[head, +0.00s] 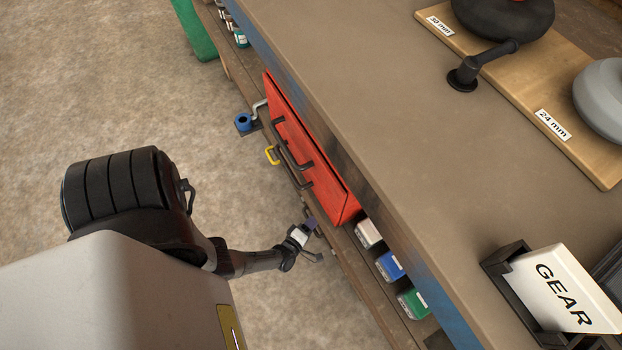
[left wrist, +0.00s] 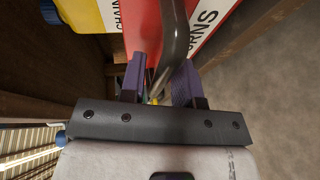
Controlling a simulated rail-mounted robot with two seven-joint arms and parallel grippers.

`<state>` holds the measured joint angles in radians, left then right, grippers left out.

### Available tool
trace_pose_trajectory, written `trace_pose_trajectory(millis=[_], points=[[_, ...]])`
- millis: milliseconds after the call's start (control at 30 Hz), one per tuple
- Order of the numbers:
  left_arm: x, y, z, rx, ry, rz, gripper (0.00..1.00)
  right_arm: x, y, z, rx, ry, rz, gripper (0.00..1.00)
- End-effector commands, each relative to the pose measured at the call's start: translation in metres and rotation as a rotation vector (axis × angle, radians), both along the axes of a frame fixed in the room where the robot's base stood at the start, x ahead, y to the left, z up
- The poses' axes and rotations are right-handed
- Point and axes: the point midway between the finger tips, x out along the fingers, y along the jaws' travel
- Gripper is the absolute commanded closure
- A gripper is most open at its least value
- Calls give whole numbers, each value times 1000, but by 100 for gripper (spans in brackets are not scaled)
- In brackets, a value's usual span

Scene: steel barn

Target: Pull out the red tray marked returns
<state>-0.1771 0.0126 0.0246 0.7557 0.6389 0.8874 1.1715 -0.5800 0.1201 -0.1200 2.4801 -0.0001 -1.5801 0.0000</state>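The red tray (head: 305,155) sits under the bench edge, with a dark bar handle (head: 283,148) on its front. In the left wrist view the red front (left wrist: 205,12) shows part of a white label ending in "RNS". My left gripper (head: 312,226) is just past the tray's near end in the head view. Its purple fingers (left wrist: 161,85) are apart in the left wrist view, and the grey handle bar (left wrist: 174,40) shows ahead and between them, with no clear contact. My right gripper is not in view.
White, blue and green containers (head: 389,266) stand on the low shelf beside the tray. A yellow container labelled "CHAIN" (left wrist: 85,14) is close to the left fingers. A blue item (head: 243,122) and a yellow hook (head: 271,155) are near the tray's front. The floor (head: 110,90) is clear.

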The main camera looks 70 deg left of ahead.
Motion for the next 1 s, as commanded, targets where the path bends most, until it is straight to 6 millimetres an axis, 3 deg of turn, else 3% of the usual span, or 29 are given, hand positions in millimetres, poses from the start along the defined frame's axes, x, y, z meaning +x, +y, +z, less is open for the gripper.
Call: trace_pose_trajectory(millis=[300,767,1000], points=[[0,0,0,0,0,0,100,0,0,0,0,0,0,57],[-4,0,0,0,1,2,100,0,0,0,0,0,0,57],[-35,2,0,1,3,20,100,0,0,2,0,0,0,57]])
